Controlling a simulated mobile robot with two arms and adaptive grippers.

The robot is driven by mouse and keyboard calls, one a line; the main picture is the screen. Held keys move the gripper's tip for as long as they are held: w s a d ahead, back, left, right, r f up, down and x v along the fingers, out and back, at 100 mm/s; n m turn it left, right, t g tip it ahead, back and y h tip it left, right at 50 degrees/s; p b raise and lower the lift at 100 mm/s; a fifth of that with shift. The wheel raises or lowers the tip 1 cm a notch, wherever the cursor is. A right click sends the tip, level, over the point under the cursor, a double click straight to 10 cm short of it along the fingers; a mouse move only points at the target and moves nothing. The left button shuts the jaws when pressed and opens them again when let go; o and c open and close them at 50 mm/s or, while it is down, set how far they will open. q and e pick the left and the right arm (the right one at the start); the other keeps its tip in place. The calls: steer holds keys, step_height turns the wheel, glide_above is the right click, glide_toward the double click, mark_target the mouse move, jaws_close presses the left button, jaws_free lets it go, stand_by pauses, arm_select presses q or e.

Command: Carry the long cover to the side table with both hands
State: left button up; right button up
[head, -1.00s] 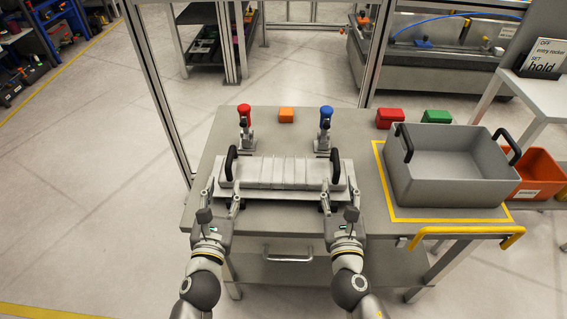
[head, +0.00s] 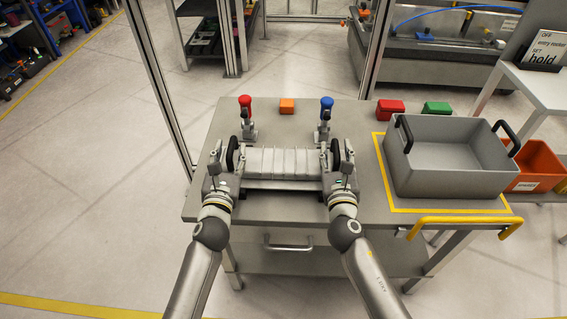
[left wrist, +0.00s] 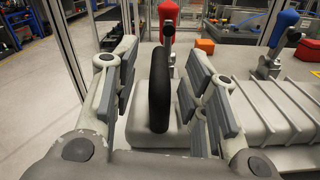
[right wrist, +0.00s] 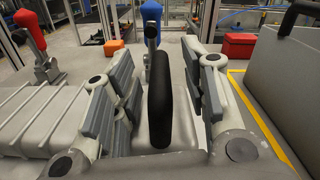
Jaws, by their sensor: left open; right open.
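The long cover (head: 284,161) is a pale grey ribbed piece lying on the workbench, with a black upright handle at each end. My left gripper (head: 226,156) is open at its left end. In the left wrist view its fingers stand on either side of the left black handle (left wrist: 161,91), apart from it. My right gripper (head: 338,158) is open at the right end. In the right wrist view its fingers stand on either side of the right black handle (right wrist: 160,100). A side table (head: 540,92) with a sign on it is at the far right.
A red-topped clamp (head: 246,118) and a blue-topped clamp (head: 324,120) stand behind the cover. An orange block (head: 287,106), a red block (head: 390,107) and a green block (head: 437,108) lie at the back. A grey bin (head: 450,170) fills the bench's right side.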

arm_select(q)
steer(key=shift+w, duration=0.75)
arm_select(e)
steer(key=shift+w, duration=0.8)
arm_select(q)
steer(key=c, duration=0.9)
arm_select(e)
steer(key=c, duration=0.9)
arm_select(q)
jaws_close()
arm_select(e)
jaws_close()
steer(key=shift+d+f, duration=0.1)
arm_select(q)
steer(key=shift+d+r, duration=0.1)
steer(key=shift+r, duration=0.05)
arm_select(e)
steer(key=shift+r, duration=0.2)
